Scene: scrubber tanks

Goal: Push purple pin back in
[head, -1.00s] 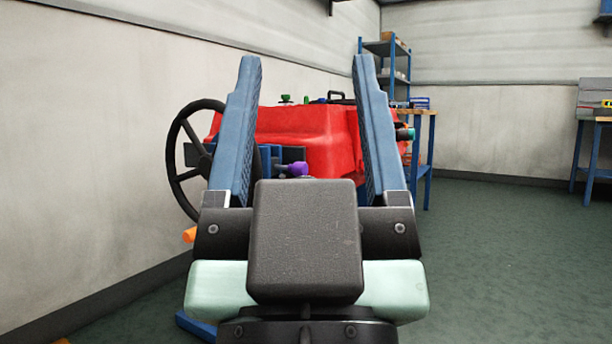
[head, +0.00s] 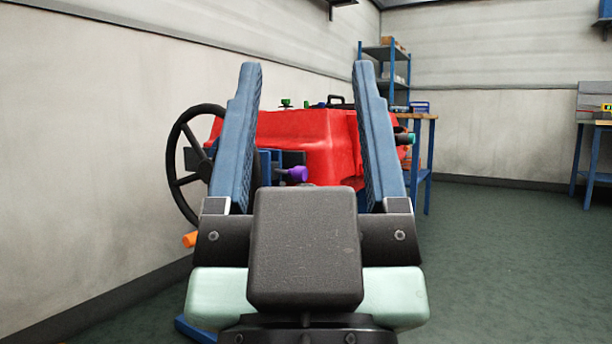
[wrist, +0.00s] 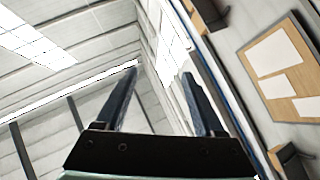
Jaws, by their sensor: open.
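The purple pin (head: 297,174) shows in the head view as a small purple knob on the near side of the red scrubber tank (head: 305,140), beside a blue bracket (head: 270,160). My gripper (head: 307,75) is open and empty in front of the machine, its two blue fingers wide apart. The pin appears between the fingers, low and beyond them, with a gap. The black block of my gripper hides the area below the pin. In the wrist view my gripper (wrist: 160,75) is also open, with only ceiling and walls beyond it.
A black steering wheel (head: 185,165) is left of the tank, close to the wall. An orange part (head: 190,239) sits low at left. A workbench (head: 425,150) and blue shelf (head: 385,75) stand behind at right. The green floor (head: 500,260) at right is clear.

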